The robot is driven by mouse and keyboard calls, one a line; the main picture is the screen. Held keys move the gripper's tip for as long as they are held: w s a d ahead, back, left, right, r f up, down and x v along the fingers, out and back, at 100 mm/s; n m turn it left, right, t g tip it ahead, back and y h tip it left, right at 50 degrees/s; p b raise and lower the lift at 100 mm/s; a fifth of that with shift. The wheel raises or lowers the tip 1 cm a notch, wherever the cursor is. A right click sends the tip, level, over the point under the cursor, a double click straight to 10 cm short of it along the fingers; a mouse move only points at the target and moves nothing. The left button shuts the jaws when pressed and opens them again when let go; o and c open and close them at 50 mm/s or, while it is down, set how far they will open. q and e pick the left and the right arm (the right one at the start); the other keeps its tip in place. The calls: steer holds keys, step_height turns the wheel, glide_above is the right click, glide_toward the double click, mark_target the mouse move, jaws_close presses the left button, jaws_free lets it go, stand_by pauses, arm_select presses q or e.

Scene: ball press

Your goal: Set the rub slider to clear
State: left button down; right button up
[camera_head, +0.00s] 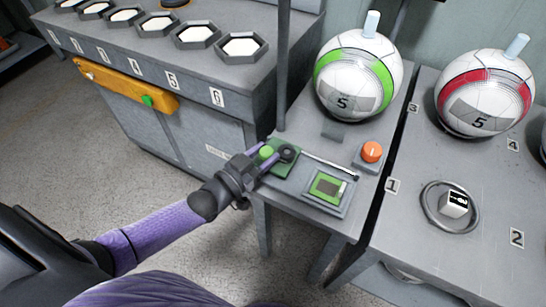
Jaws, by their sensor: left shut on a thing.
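The rub slider is a thin rail (330,166) on the grey bench, running from a green plate (284,169) at its left end toward the right. A dark round knob (288,153) is at the rail's left end, over the green plate. My left gripper (277,157) reaches in from the lower left and is shut at the knob, its fingers partly hiding the plate. A green round piece (265,153) shows beside the fingers. Any lettering on the slider is too small or hidden to read. My right gripper is not in view.
A green-banded ball (343,68) stands behind. A red-banded ball (472,112) and a ring (427,207) around a white cube (453,204) are on the right bench. A post (283,70) rises behind the gripper.

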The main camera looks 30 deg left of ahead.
arm_select(q)
steer(key=c, duration=0.7)
jaws_free()
steer(key=shift+a, duration=0.15)
steer(key=o, duration=0.5)
steer(key=shift+a, duration=0.15)
steer(key=shift+s, duration=0.3)
steer(key=p+v, duration=0.2)
steer(key=v, duration=0.7)
steer(key=shift+s+a+p, duration=0.1)
steer(key=shift+s+p, duration=0.1)
steer(key=shift+p, duration=0.15)
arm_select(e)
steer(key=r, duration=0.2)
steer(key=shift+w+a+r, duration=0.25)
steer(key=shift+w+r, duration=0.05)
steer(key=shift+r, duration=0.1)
